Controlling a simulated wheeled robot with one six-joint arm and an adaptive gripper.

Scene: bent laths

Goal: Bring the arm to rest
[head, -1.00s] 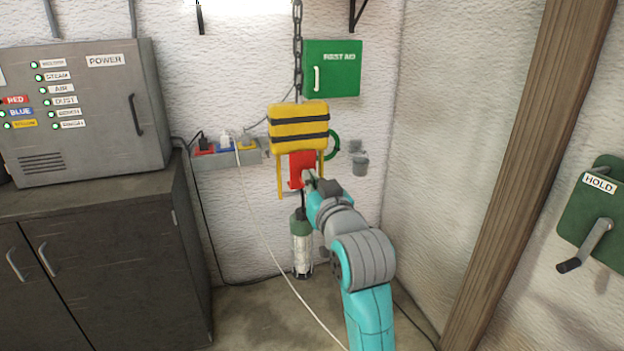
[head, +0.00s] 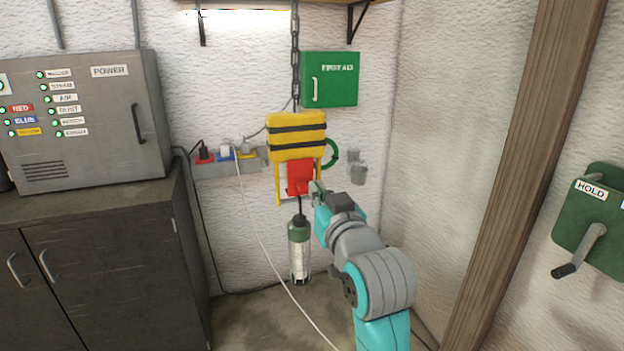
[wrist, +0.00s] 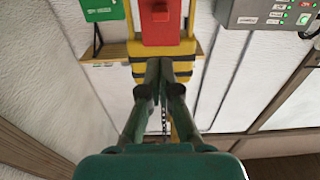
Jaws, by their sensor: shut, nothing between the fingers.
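My gripper (head: 317,190) is at the end of my teal and grey arm, in front of the hanging yellow and black block. In the wrist view my gripper (wrist: 168,66) shows its two dark green fingers brought together with nothing between them. The red piece (head: 300,176) below the yellow block (head: 297,137) is just beyond the fingertips; the red piece (wrist: 160,22) also shows past the fingers in the wrist view. I cannot tell whether the fingers touch it. A green and silver cylinder (head: 299,250) hangs below the red piece.
A grey power box (head: 90,120) stands on a dark cabinet (head: 110,265) at left. A green first aid box (head: 330,79) is on the back wall. A wooden post (head: 520,170) and a green crank unit marked HOLD (head: 590,225) are at right. A white cable (head: 265,240) runs down to the floor.

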